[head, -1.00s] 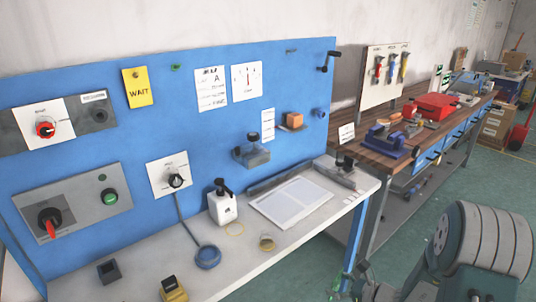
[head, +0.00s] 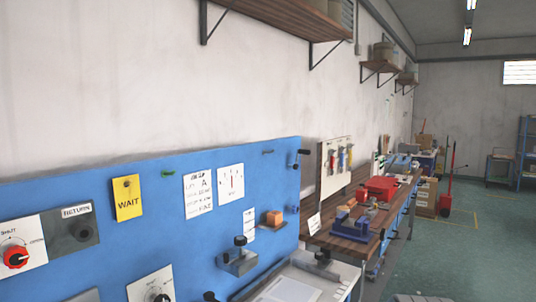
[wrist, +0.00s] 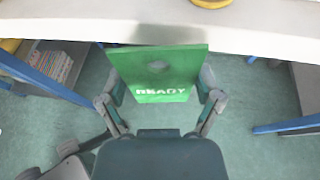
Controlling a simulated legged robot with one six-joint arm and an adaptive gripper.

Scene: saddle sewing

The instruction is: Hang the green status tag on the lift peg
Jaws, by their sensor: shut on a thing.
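My gripper (wrist: 161,98) is shut on the green status tag (wrist: 125,68) in the wrist view, with one finger at each side of it. The tag is a flat green plate with a dark round hole near its middle and the white word READY below. It is in front of the white bench edge. In the head view a small green peg (head: 168,172) and another small dark green peg (head: 268,152) stick out of the blue panel (head: 200,238). No label shows which is the lift peg. My gripper and the tag are not visible in the head view.
A yellow WAIT tag (head: 128,198) hangs on the panel left of the green peg. White sheets (head: 198,195) and a dial card (head: 230,184) are between the two pegs. A black crank (head: 302,155) juts from the panel's right edge. The white bench (wrist: 60,28) spans the wrist view's top.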

